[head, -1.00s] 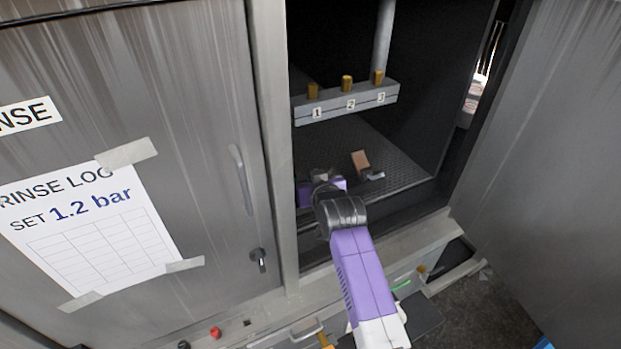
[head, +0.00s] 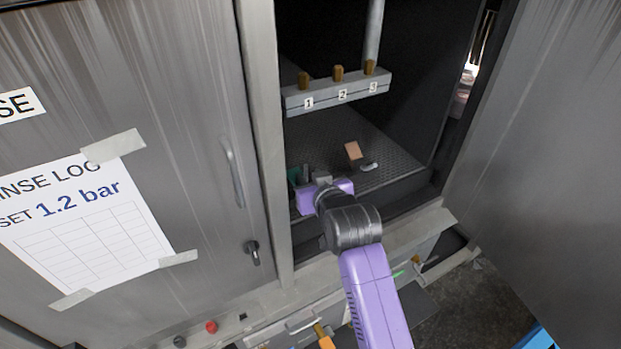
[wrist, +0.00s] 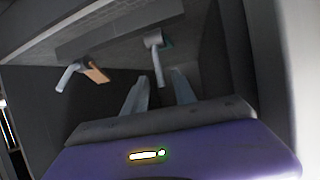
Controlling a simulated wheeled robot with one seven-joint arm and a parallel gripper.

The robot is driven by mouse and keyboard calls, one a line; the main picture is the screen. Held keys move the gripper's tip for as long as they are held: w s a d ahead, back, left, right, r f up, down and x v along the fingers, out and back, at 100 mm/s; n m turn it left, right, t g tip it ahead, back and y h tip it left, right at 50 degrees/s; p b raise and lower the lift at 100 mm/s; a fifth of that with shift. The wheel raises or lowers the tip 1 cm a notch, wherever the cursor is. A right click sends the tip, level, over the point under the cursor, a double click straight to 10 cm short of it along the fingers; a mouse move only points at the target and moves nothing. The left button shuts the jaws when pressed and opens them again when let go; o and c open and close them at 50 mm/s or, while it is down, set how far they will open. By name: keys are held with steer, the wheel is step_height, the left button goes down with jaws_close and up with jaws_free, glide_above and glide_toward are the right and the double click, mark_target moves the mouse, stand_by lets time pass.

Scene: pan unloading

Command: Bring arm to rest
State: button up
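A grey bar numbered 1 to 3 (head: 335,95) with brass nozzles hangs above the cabinet floor. The open door (head: 545,150) stands at the right. A closed door (head: 130,120) is at the left. A drawer-like front (head: 290,325) lies below.

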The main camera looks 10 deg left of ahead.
stand_by(0.3)
step_height(320, 180, up, 6)
steer(key=s+d+r+t, duration=0.1)
steer(key=s+d+t, duration=0.1)
steer(key=t, duration=0.1)
steer(key=s+d+f+m+t+h, duration=0.1)
steer(key=s+d+f+t, duration=0.15)
steer(key=s+d, duration=0.6)
steer(key=s+d+f+m+t, duration=0.1)
steer(key=s+d+f, duration=0.35)
steer(key=s, duration=0.75)
steer(key=s+d+m+g+h, duration=0.1)
steer(key=s+d, duration=0.2)
steer(key=s, duration=0.7)
steer(key=s+d+f+g+h, duration=0.1)
steer(key=s+d, duration=0.3)
steer(key=s, duration=0.5)
steer(key=s+d+f+m+g+h, duration=0.1)
steer(key=s+d, duration=0.3)
steer(key=s, duration=0.6)
steer(key=shift+s+m+g+h+b, duration=0.3)
steer(key=shift+g+h+b, duration=0.05)
steer(key=shift+g+h, duration=0.25)
